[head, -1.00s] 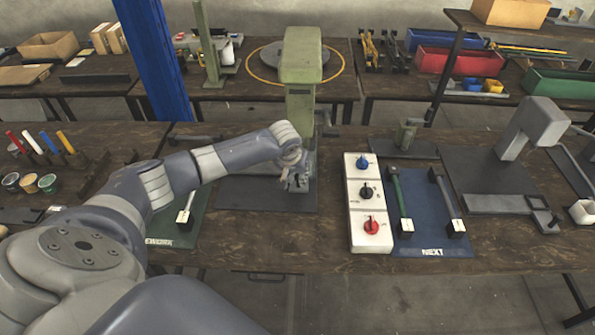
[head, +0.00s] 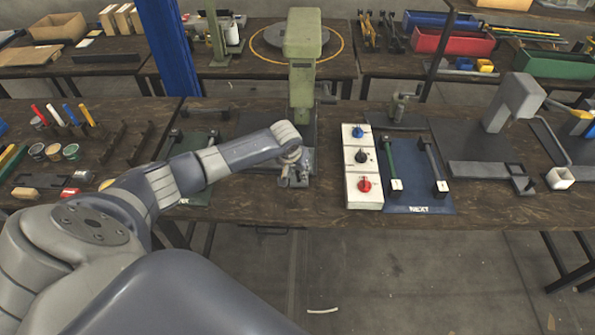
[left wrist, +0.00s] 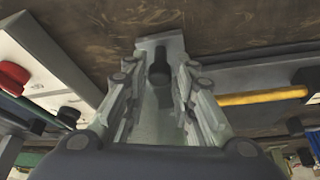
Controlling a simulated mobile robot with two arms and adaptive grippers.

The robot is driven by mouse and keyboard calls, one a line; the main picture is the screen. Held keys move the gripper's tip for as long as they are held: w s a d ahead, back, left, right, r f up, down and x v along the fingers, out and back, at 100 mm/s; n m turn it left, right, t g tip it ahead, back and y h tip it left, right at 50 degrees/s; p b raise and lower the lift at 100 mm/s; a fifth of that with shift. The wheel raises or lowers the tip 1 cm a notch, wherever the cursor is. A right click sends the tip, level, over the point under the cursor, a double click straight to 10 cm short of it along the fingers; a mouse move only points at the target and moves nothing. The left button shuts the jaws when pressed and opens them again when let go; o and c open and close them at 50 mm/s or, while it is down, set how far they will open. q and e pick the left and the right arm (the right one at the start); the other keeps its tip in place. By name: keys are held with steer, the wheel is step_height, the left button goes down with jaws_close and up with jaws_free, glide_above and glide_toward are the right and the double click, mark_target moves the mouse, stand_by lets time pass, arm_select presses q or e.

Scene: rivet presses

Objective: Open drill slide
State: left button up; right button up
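The green drill press (head: 302,90) stands on the bench in the middle of the head view. My left gripper (head: 292,174) is in front of its base, low over the bench. In the left wrist view a pale grey slide-like part (left wrist: 168,42) carries a dark knob (left wrist: 158,68). The knob lies between the fingers of my left gripper (left wrist: 158,80), with a visible gap on both sides. The fingers are open. My wrist hides much of the slide in the head view, so I cannot tell how far it is out. My right gripper is not in view.
A white box with blue, black and red knobs (head: 350,190) stands right of the gripper. Beyond it lies a blue mat (head: 420,203) with two handled tools. A grey press (head: 512,105) is further right. Markers and cups (head: 55,152) are at left.

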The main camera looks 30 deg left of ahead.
arm_select(q)
steer(key=shift+o, duration=0.6)
steer(key=shift+s, duration=0.1)
steer(key=shift+s+d+r, duration=0.1)
steer(key=shift+s+r, duration=0.05)
steer(key=shift+r, duration=0.2)
steer(key=v, duration=1.1)
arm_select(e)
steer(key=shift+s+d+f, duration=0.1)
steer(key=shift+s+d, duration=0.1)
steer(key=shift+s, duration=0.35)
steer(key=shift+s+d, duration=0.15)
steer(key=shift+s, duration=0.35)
arm_select(q)
steer(key=shift+r, duration=0.1)
